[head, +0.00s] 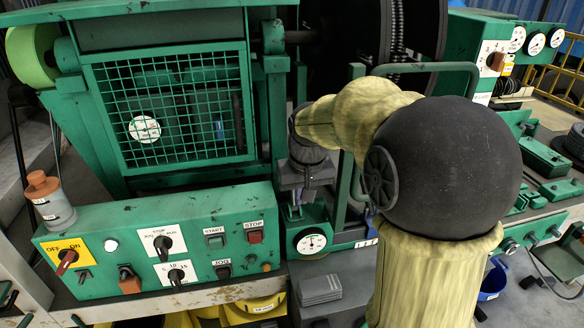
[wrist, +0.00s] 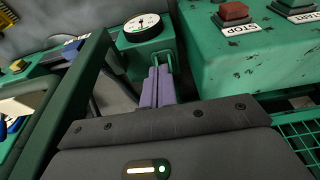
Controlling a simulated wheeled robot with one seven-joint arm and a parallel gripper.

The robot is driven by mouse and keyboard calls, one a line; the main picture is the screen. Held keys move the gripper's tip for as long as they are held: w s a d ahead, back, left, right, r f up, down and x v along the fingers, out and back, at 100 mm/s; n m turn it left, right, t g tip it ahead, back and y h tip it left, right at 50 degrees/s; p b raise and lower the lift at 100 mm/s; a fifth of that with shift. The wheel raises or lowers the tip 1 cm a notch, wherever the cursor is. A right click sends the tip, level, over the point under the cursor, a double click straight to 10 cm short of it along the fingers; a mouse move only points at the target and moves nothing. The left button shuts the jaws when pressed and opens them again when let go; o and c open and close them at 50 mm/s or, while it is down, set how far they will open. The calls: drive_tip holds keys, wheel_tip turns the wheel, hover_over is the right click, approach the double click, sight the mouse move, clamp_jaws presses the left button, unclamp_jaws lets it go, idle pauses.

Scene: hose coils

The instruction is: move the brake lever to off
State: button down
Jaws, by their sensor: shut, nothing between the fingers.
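My gripper (head: 297,212) is shut and empty. It points down just above and behind a small green box with a round white gauge (head: 311,243). In the wrist view its two purple fingers (wrist: 157,85) lie together, their tips close to the gauge box (wrist: 145,40). I cannot tell whether they touch it. No part is clearly recognisable as the brake lever; it may be hidden by my gripper or arm. A red-handled switch (head: 67,260) sits on a yellow OFF/ON plate at the left of the green control panel (head: 180,291).
The control panel with knobs and START and STOP buttons (head: 255,236) stands close left of my gripper. A green tube frame (head: 342,190) rises close on its right. A mesh guard (head: 185,100) is behind the panel.

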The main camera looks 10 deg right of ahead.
drive_tip(key=s+f, duration=1.3)
drive_tip(key=s, duration=0.2)
drive_tip(key=shift+s+b, duration=0.2)
drive_tip(key=shift+b, duration=0.25)
drive_tip(key=shift+w, duration=0.1)
